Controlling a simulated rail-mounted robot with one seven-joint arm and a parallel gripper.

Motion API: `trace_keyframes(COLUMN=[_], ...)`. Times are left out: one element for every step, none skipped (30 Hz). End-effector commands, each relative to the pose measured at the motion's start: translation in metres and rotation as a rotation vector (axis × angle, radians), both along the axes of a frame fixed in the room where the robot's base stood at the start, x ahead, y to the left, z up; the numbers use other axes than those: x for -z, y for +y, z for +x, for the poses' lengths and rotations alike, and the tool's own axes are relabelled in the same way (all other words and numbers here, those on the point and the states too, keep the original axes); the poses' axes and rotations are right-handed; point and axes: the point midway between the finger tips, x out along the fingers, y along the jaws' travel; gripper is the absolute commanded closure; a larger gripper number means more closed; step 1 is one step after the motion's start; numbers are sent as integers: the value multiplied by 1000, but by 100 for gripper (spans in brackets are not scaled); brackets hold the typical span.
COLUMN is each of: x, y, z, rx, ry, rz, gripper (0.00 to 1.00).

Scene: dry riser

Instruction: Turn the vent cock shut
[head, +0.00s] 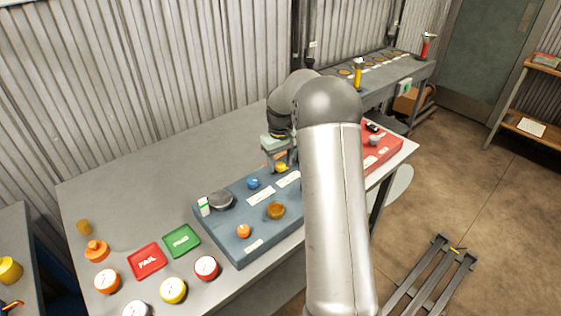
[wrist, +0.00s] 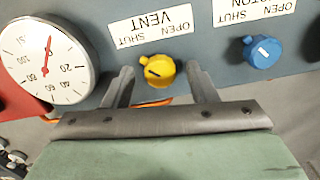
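The vent cock is a yellow knob (wrist: 158,71) on a blue-grey panel, beside a white label reading VENT, OPEN and SHUT, upside down in the wrist view. Its small lug points up and left there, on the side of the word SHUT. It also shows in the head view as a small yellow knob (head: 281,168), just below my gripper (head: 279,151). In the wrist view, my gripper (wrist: 161,75) is open, with one finger on each side of the knob. Gaps show between the fingers and the knob, so I see no grip on it.
A blue knob (wrist: 262,52) with its own OPEN/SHUT label is close to the right finger in the wrist view. A white dial gauge (wrist: 45,62) with a red needle is on the left. The blue-grey panel (head: 232,241) stands on a grey table (head: 130,200). My arm hides part of it.

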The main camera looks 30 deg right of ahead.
Motion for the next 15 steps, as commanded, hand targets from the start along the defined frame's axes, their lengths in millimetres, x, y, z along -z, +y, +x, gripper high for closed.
trace_keyframes(x=[1, 1, 0, 0, -1, -4, -6, -10, -15, -21, -27, -35, -42, -50, -60], y=[0, 0, 0, 0, 0, 0, 0, 0, 0, 0, 0, 0, 0, 0, 0], z=[0, 0, 0, 0, 0, 0, 0, 0, 0, 0, 0, 1, 1, 1, 0], rx=[0, 0, 0, 1, 1, 1, 1, 1, 1, 1, 1, 1, 1, 1, 1], ry=[1, 1, 1, 1, 1, 0, 0, 0, -1, -2, -2, -4, -3, -4, -4], rz=[0, 1, 1, 0, 0, 0, 0, 0, 0, -1, -1, -1, -1, -2, -2], gripper=[48, 48, 48, 48, 48, 48, 48, 48, 48, 48, 48, 48, 48, 48, 48])
